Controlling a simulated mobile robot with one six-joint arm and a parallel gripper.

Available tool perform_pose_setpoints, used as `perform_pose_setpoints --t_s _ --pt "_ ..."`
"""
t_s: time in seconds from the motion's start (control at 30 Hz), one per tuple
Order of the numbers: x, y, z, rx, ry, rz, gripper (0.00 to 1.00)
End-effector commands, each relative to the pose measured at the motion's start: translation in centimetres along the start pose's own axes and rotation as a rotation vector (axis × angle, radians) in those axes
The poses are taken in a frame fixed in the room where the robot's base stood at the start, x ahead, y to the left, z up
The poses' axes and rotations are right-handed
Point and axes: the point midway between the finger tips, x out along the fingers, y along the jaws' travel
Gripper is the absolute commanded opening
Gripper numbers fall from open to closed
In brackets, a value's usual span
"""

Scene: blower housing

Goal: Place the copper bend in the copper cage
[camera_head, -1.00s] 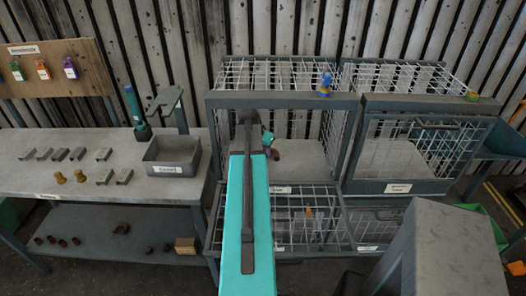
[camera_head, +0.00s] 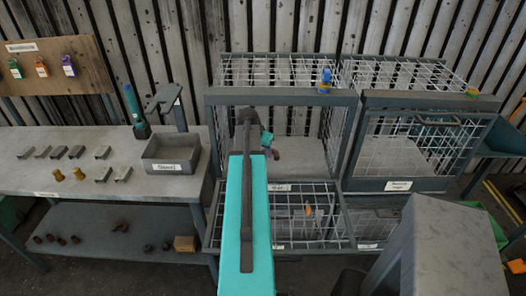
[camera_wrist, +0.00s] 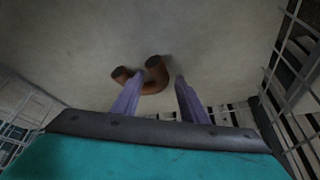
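The copper bend (camera_wrist: 157,88), a brown U-shaped pipe piece, lies on the pale floor of the open upper left cage (camera_head: 284,98). It also shows in the head view (camera_head: 276,154), just beyond my gripper (camera_head: 269,143). In the wrist view my gripper (camera_wrist: 160,84) has its two purple fingers apart. The left finger overlaps the bend between its two ends, and one leg of the bend lies between the fingers. A narrow gap shows beside the right finger. Whether the left finger touches the bend is unclear. The cage label is too small to read.
A closed cage (camera_head: 413,187) stands to the right, with wire compartments below. The left bench (camera_head: 60,185) carries a grey bin (camera_head: 171,168) and metal parts. Several dark brown pieces lie on its lower shelf (camera_head: 100,220).

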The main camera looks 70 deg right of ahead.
Motion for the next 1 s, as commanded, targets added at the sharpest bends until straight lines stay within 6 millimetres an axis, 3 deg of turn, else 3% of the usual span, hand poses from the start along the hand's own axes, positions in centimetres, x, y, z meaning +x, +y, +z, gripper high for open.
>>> perform_pose_setpoints --t_s 0.37,1.0 --pt "-1.3 0.1 -0.1 0.001 0.001 0.000 0.40" --pt "-7.1 0.1 -0.1 0.002 0.001 0.000 0.40"
